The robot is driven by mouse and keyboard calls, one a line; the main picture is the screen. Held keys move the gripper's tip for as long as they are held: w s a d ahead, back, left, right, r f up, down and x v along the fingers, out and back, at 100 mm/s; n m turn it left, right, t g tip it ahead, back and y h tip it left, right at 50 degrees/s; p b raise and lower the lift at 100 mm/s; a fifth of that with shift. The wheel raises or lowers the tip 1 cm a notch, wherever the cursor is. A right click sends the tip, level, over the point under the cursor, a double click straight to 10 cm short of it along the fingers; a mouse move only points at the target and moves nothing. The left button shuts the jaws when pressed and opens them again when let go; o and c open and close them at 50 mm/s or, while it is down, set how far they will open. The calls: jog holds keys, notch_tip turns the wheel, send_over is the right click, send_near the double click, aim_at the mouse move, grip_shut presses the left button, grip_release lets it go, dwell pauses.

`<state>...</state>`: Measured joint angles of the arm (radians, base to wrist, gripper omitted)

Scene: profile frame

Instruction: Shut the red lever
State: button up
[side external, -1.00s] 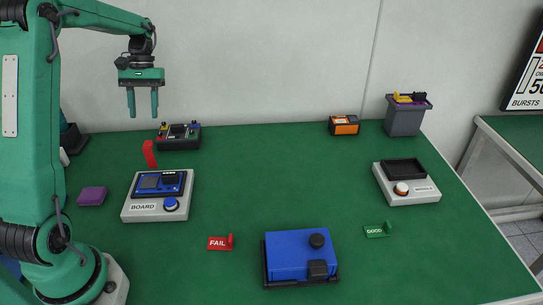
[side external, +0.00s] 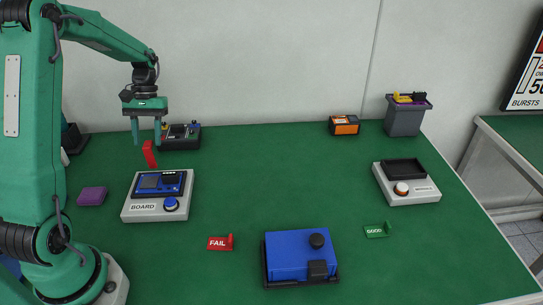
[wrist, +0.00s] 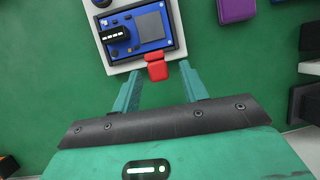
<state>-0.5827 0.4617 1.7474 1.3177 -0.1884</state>
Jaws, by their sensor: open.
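The red lever (side external: 149,153) stands raised, slightly tilted, at the back edge of the grey board fixture (side external: 183,205). The fixture holds a blue board (side external: 149,183) and has a blue round knob (side external: 171,204) and a BOARD label. My gripper (side external: 147,140) is open and empty, its fingers pointing down near the lever's top. In the wrist view the lever (wrist: 156,68) shows just ahead of and between the two fingertips (wrist: 158,72). I cannot tell whether a finger touches it.
A dark box with knobs (side external: 180,137) stands close behind the lever. A purple block (side external: 92,196) lies left of the fixture. A FAIL tag (side external: 221,243) and a blue box (side external: 290,256) lie in front. The table's middle is clear.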

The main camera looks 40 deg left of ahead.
grip_shut()
